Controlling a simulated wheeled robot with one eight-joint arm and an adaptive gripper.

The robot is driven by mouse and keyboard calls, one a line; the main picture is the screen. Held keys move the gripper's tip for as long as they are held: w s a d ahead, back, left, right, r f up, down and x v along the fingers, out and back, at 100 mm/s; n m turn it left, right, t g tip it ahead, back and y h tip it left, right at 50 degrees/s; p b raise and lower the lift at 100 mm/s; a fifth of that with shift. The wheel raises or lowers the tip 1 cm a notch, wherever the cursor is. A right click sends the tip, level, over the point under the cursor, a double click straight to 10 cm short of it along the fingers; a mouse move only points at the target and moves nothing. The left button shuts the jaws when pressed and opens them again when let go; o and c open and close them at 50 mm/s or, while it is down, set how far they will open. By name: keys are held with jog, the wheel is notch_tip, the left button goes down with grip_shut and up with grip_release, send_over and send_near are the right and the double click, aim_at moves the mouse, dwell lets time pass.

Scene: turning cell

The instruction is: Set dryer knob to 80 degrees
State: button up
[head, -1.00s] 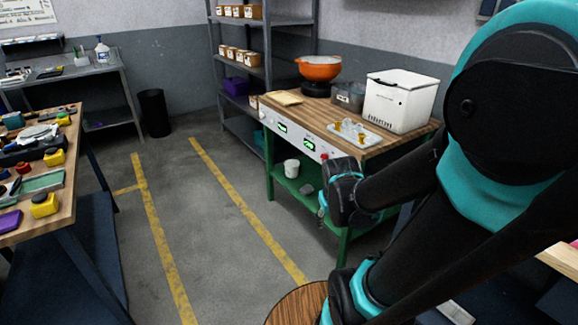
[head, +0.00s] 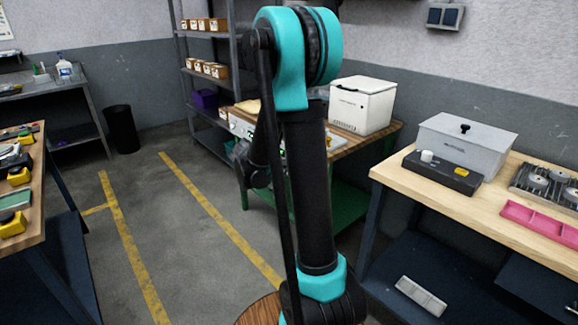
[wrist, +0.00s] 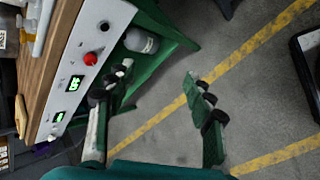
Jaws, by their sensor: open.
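A red knob (wrist: 90,58) sits on the light front panel (wrist: 108,20) of a wood-topped bench in the wrist view. A lit green display (wrist: 74,83) is beside it; its digits are too small to read surely. A second green display (wrist: 59,117) is further along the panel. I cannot tell which control is the dryer's. My gripper (wrist: 158,75) is open and empty, off the panel, with the red knob outside its fingers. In the head view, my arm covers most of the panel, and the gripper is hidden. A white knob (head: 427,156) is on a black box (head: 442,172) on the right-hand bench.
A white lidded box (head: 362,104) stands on the wood-topped bench. A grey lidded box (head: 462,145) and pink tray (head: 540,223) are on the right bench. A white container (wrist: 141,40) is below the panel. Floor with yellow lines (head: 215,211) is clear to the left.

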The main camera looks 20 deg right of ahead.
jog(key=w+a+f+n+t+h, duration=0.1)
jog(key=w+f+n+h, duration=0.45)
jog(key=w, duration=0.55)
jog(key=w+a+f+n+t+h, duration=0.1)
jog(key=w+f+n+h, duration=0.4)
jog(key=w, duration=0.6)
jog(key=w+d, duration=0.2)
jog(key=d, duration=0.6)
jog(key=w+d+n, duration=0.1)
jog(key=w+d, duration=0.2)
jog(key=d, duration=0.5)
jog(key=shift+w+d+y, duration=0.3)
jog(key=shift+y, duration=0.05)
jog(key=shift+n, duration=0.25)
jog(key=c, duration=1.2)
